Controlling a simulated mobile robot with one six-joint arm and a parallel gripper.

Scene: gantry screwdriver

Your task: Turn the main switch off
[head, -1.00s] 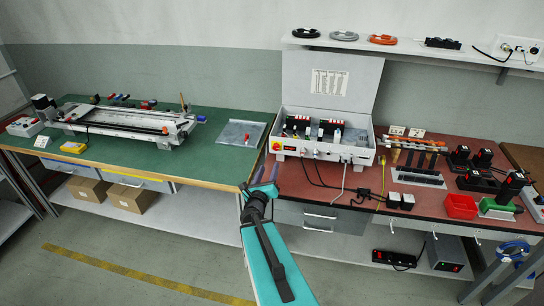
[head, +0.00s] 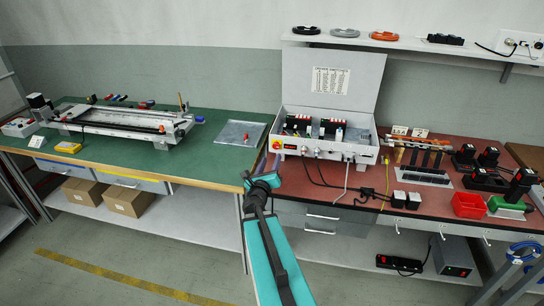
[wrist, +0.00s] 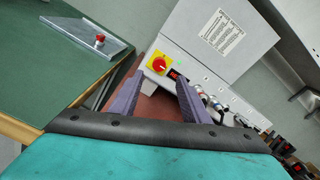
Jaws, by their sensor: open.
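The main switch is a red knob on a yellow plate (wrist: 159,65) on the front of a light grey control box (wrist: 196,100). In the head view the switch (head: 276,144) sits at the front panel's left end. My gripper (wrist: 160,80) is open and empty, its two purple fingers pointing at the switch. In the wrist view the knob shows between and just beyond the fingertips, apart from them. In the head view my gripper (head: 269,164) is just in front of and below the switch. The knob's exact angle is too small to read.
The box's lid (head: 329,80) stands open. Cables hang from its front onto the red-brown bench (head: 340,200). To the left, a green bench (head: 215,150) carries a metal plate (head: 241,132) with a red button. A red bin (head: 467,204) stands at right.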

